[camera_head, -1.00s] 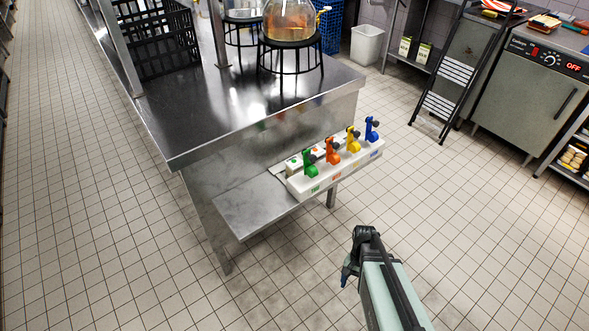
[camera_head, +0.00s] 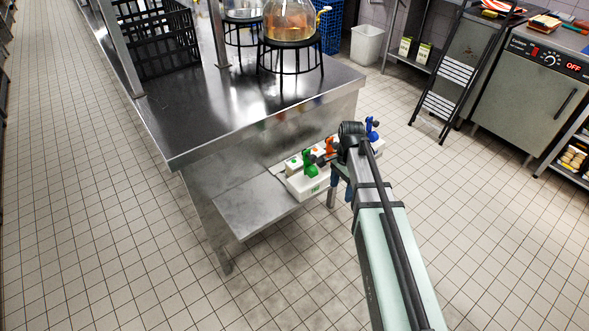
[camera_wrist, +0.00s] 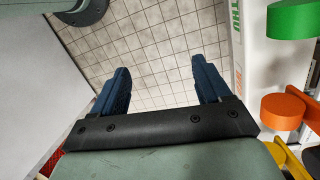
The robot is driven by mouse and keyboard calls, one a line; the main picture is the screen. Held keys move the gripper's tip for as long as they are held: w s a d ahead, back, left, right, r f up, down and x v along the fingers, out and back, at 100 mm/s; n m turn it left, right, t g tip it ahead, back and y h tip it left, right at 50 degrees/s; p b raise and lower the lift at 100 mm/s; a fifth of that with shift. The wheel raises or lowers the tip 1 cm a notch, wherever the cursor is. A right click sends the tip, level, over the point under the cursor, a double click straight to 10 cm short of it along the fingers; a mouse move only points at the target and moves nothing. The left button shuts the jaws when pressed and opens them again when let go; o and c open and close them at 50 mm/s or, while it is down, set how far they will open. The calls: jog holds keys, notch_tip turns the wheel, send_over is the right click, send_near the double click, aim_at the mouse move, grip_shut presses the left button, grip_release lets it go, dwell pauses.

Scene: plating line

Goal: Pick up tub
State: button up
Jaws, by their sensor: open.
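I cannot make out for sure which thing is the tub. A white rack (camera_head: 311,185) with green, orange and blue levers sits on the low metal shelf; small white pieces with coloured dots (camera_head: 293,164) stand behind its levers, too small to name. My arm hides part of the rack. My gripper (camera_wrist: 160,68) is open, with nothing between its two blue fingers but a view of the floor tiles. In the wrist view, the rack's white side (camera_wrist: 255,55) with printed letters is to the right of the fingers. In the head view, my gripper (camera_head: 341,190) is at the rack's near side.
The low metal shelf (camera_head: 245,207) juts from the steel table (camera_head: 205,115). A black crate (camera_head: 158,55) and a glass vessel (camera_head: 290,18) on a black stand (camera_head: 290,44) are on the table. A white bin (camera_head: 366,45) and a step ladder (camera_head: 447,75) stand behind.

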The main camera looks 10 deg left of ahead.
jog(key=w+a+r+m, duration=0.1)
jog(key=w+a+r, duration=0.45)
jog(key=r, duration=0.35)
jog(key=n+t, duration=0.2)
jog(key=n, duration=0.1)
send_over(294, 162)
notch_tip(294, 162, down, 12)
jog(key=shift+d+f, duration=0.1)
jog(key=c, duration=1.3)
